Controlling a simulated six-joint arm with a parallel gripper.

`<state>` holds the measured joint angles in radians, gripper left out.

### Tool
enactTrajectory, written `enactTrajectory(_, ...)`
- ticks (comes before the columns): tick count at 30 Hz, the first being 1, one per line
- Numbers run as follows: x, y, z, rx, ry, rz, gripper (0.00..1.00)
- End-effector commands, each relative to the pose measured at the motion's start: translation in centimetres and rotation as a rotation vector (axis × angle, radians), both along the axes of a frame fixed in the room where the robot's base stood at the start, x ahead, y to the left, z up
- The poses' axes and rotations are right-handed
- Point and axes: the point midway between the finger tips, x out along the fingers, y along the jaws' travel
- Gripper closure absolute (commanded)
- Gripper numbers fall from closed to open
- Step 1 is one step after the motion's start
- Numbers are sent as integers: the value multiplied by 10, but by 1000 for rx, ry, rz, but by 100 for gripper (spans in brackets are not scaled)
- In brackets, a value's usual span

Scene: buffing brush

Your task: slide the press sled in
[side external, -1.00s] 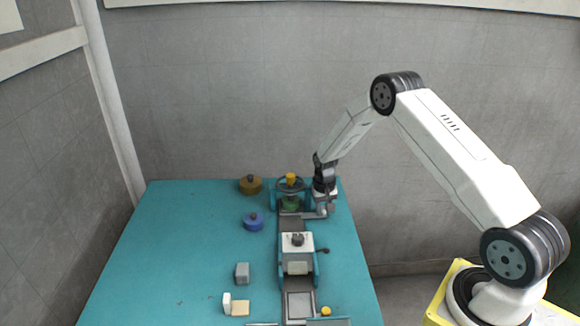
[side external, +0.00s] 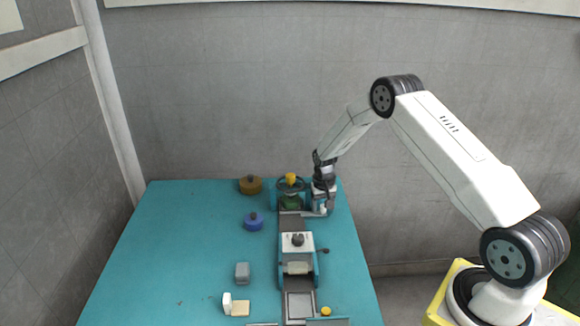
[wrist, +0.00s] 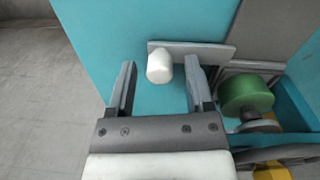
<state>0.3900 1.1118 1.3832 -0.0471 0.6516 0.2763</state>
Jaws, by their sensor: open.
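The press sled (side external: 292,223) shows as a grey plate in the side view, just in front of the press with the handwheel (side external: 291,184). Its grey side bar (wrist: 215,50) carries a white knob (wrist: 159,68) in the wrist view. My gripper (wrist: 160,78) is open, with one finger on each side of the knob. The knob lies between or just beyond the fingertips; contact is not clear. A green round piece (wrist: 245,95) sits in the press, right of my fingers in the wrist view. In the side view my gripper (side external: 320,208) is beside the press, partly hiding the bar.
A brown round piece (side external: 250,185) and a blue one (side external: 253,222) stand left of the press. A white-topped block station (side external: 297,243) sits on the track in front. A grey block (side external: 242,273) lies front left. The left of the teal table (side external: 170,240) is mostly clear.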

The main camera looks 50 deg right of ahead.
Motion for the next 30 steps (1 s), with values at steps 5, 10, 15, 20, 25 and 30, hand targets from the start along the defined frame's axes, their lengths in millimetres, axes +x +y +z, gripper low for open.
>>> enactTrajectory(5,0,0,8,0,0,0,33)
enactTrajectory(10,1,1,25,-1,-1,0,33)
enactTrajectory(15,1,1,46,0,-2,0,33)
enactTrajectory(20,2,1,64,-1,-3,0,33)
enactTrajectory(25,2,2,75,-1,-3,0,33)
enactTrajectory(30,2,2,78,0,-2,0,33)
